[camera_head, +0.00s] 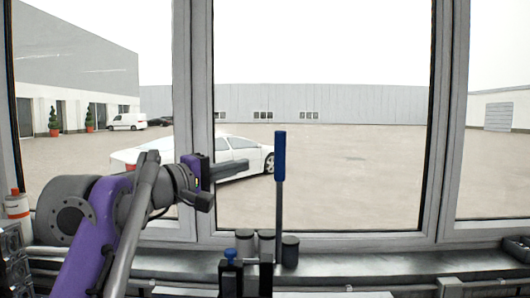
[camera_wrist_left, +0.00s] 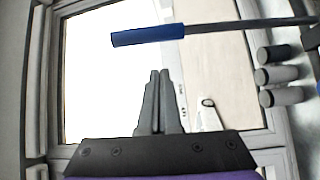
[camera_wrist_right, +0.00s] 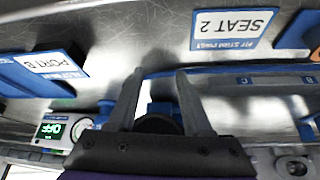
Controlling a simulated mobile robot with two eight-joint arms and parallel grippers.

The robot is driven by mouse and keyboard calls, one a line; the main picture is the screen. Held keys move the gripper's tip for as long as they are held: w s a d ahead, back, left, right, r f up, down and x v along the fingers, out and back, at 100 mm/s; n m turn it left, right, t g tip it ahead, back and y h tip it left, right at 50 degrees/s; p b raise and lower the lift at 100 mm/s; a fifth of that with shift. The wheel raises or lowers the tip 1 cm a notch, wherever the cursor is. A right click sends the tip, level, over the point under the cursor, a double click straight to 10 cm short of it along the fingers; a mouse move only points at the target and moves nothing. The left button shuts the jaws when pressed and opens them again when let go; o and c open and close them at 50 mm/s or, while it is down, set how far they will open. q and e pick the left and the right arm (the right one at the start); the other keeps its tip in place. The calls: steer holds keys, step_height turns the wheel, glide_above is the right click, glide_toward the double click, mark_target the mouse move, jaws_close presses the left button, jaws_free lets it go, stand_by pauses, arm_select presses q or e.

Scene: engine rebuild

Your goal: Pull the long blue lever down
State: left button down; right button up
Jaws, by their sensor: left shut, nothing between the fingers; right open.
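The long lever stands upright in front of the window in the head view, with a blue handle (camera_head: 280,156) on top of a thin grey rod (camera_head: 278,220). My left gripper (camera_head: 246,164) is shut and empty, left of the blue handle at about its height in the picture. In the left wrist view the blue handle (camera_wrist_left: 147,35) lies across the picture beyond the shut fingertips (camera_wrist_left: 160,73), with a visible gap. My right gripper (camera_wrist_right: 156,76) is open in its wrist view, over a metal surface. It does not show in the head view.
Several small cylinders (camera_head: 290,251) stand on the sill behind the lever's base. A blue-topped knob (camera_head: 230,254) is left of it. The right wrist view shows a "SEAT 2" label (camera_wrist_right: 233,27), a "PORT B" label (camera_wrist_right: 52,65) and a green "OFF" display (camera_wrist_right: 50,130).

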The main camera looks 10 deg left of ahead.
steer(key=shift+w+a, duration=0.2)
steer(key=shift+w, duration=0.05)
steer(key=shift+r, duration=0.1)
steer(key=r+p, duration=0.1)
steer(key=w+r+p, duration=0.1)
steer(key=shift+d+r, duration=0.1)
steer(key=shift+r, duration=0.25)
steer(key=shift+s+f+b, duration=0.2)
steer(key=shift+f+b, duration=0.45)
steer(key=shift+f, duration=0.35)
steer(key=shift+s+f, duration=0.2)
steer(key=shift+s, duration=0.35)
steer(key=shift+w, duration=0.3)
arm_select(q)
steer(key=w+d+r, duration=0.2)
steer(key=w+d, duration=0.3)
steer(key=shift+w+d+r+t, duration=0.3)
steer(key=shift+r+t, duration=0.05)
steer(key=shift+t, duration=0.05)
steer(key=shift+s, duration=0.1)
arm_select(e)
steer(key=shift+s, duration=0.1)
